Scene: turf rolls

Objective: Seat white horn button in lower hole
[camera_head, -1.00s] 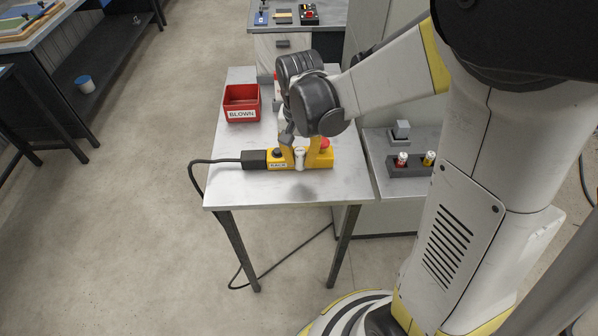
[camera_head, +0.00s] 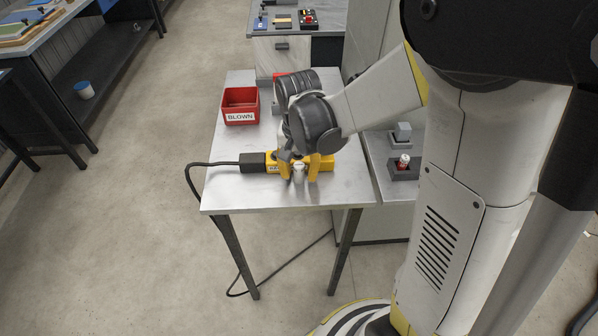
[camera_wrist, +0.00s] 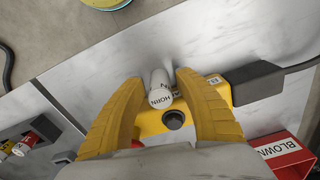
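The white horn button (camera_wrist: 160,97), a short cylinder with HORN on its end, stands between my fingertips in the wrist view. It also shows in the head view (camera_head: 298,172). The yellow control box (camera_head: 326,164) lies on the metal table, partly hidden by my gripper (camera_head: 299,171). In the wrist view the box (camera_wrist: 150,122) shows a black button (camera_wrist: 174,119) beside the white one. My yellow fingers (camera_wrist: 161,79) are on either side of the white button, with narrow gaps showing. The lower hole is hidden, so I cannot tell how deep the button sits.
A red BLOWN bin (camera_head: 241,107) stands at the table's back left. A black plug and cable (camera_head: 252,162) run left from the box. The table's front strip is clear.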

